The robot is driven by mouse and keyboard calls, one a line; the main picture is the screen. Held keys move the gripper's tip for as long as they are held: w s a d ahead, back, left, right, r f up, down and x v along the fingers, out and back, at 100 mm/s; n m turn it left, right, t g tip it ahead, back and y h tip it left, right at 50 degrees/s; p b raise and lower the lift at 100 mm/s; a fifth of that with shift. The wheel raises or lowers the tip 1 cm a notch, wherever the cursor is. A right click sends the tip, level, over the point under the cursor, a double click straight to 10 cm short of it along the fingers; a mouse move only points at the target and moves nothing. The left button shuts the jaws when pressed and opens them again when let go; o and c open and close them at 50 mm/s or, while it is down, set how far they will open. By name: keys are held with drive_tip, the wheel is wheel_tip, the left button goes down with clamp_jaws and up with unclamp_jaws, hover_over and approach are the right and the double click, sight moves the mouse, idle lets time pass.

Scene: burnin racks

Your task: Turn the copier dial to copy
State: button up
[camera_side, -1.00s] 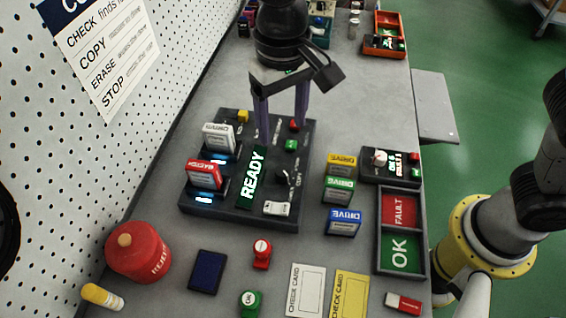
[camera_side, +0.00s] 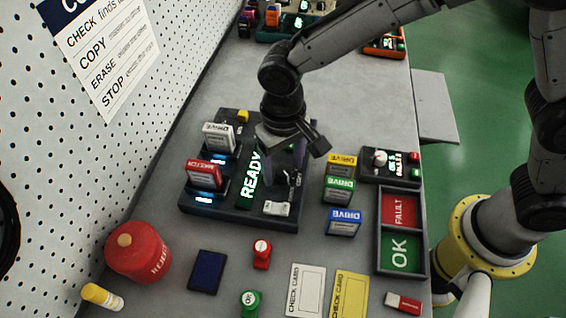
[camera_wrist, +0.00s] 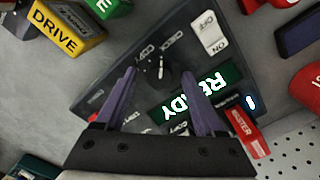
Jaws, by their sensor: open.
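The copier (camera_side: 240,212) is a dark slab on the grey bench, with a lit green READY display (camera_side: 251,176). Its black dial (camera_wrist: 159,82) has a white pointer line and small COPY and CHECK labels beside it; which label the pointer meets I cannot tell. In the side view the dial (camera_side: 292,180) is partly hidden by my gripper (camera_side: 284,176). My gripper, with purple fingers, is open and low over the copier. In the wrist view the dial shows between the fingertips (camera_wrist: 160,72); whether they touch it I cannot tell.
An ON/OFF switch (camera_wrist: 209,33) is near the dial. Yellow, green and blue drives (camera_side: 342,222) stand right of the copier. A FAULT/OK tray (camera_side: 376,245) lies farther right.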

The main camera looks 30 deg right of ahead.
clamp_jaws()
drive_tip(key=shift+n, duration=0.4)
drive_tip(key=n, duration=0.3)
drive_tip(key=shift+n, duration=0.3)
drive_tip(key=shift+r+n, duration=0.1)
drive_tip(key=shift+n, duration=2.1)
unclamp_jaws()
